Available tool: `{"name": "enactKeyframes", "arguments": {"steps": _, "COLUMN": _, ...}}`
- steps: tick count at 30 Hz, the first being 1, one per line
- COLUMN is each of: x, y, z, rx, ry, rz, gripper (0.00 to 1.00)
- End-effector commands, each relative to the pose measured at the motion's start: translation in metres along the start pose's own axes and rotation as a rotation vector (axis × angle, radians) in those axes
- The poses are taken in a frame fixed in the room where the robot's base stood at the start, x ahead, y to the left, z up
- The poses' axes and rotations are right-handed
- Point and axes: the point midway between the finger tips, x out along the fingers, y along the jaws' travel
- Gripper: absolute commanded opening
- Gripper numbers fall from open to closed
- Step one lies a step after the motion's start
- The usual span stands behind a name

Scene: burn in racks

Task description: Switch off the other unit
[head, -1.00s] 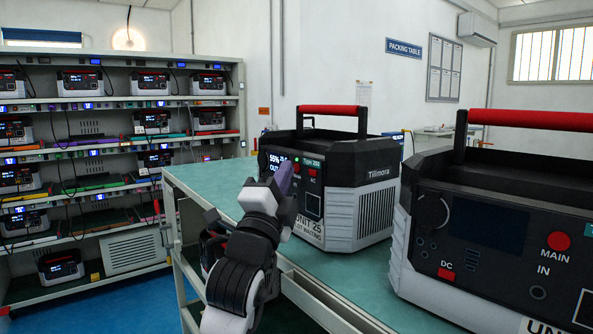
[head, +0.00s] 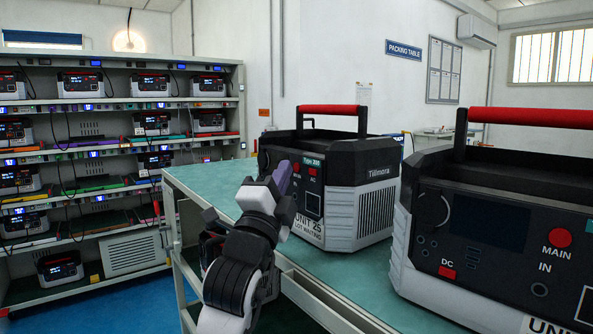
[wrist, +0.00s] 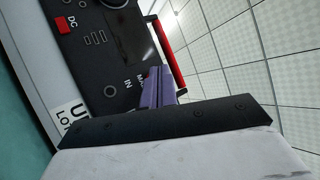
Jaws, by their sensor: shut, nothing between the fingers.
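Unit 25 (head: 340,185), a black and grey power station with a red handle, stands on the green table. Its display looks dark, and red buttons show on its front panel. My gripper (head: 283,176), with purple fingers, is shut and empty before this panel. In the wrist view the fingers (wrist: 158,88) cover the spot by the MAIN lettering, so contact with the button cannot be told. A dark screen (wrist: 135,40) and a red DC button (wrist: 64,25) show there. A second, nearer unit (head: 500,215) stands at the right, its screen dark, with red MAIN (head: 559,238) and DC (head: 447,272) buttons.
The green table (head: 215,180) has bare room left of unit 25. A rack (head: 120,105) with several similar units, many with lit screens, stands at the left. A packing table sign (head: 404,49) hangs on the back wall.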

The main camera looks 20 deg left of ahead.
Motion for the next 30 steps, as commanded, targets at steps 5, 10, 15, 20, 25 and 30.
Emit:
{"name": "enactKeyframes", "arguments": {"steps": 5, "x": -0.005, "y": -0.003, "z": 0.003, "rx": 0.001, "ry": 0.000, "rz": -0.001, "gripper": 0.00}}
{"name": "enactKeyframes", "arguments": {"steps": 10, "x": -0.004, "y": -0.003, "z": 0.003, "rx": 0.000, "ry": 0.000, "rz": -0.001, "gripper": 0.00}}
{"name": "enactKeyframes", "arguments": {"steps": 15, "x": -0.011, "y": -0.006, "z": 0.008, "rx": 0.001, "ry": -0.001, "rz": -0.003, "gripper": 0.00}}
{"name": "enactKeyframes", "arguments": {"steps": 20, "x": -0.022, "y": -0.014, "z": 0.016, "rx": 0.002, "ry": -0.002, "rz": -0.003, "gripper": 0.00}}
{"name": "enactKeyframes", "arguments": {"steps": 25, "x": -0.034, "y": -0.022, "z": 0.025, "rx": 0.002, "ry": -0.002, "rz": -0.002, "gripper": 0.00}}
{"name": "enactKeyframes", "arguments": {"steps": 30, "x": -0.044, "y": -0.030, "z": 0.032, "rx": 0.001, "ry": -0.001, "rz": -0.002, "gripper": 0.00}}
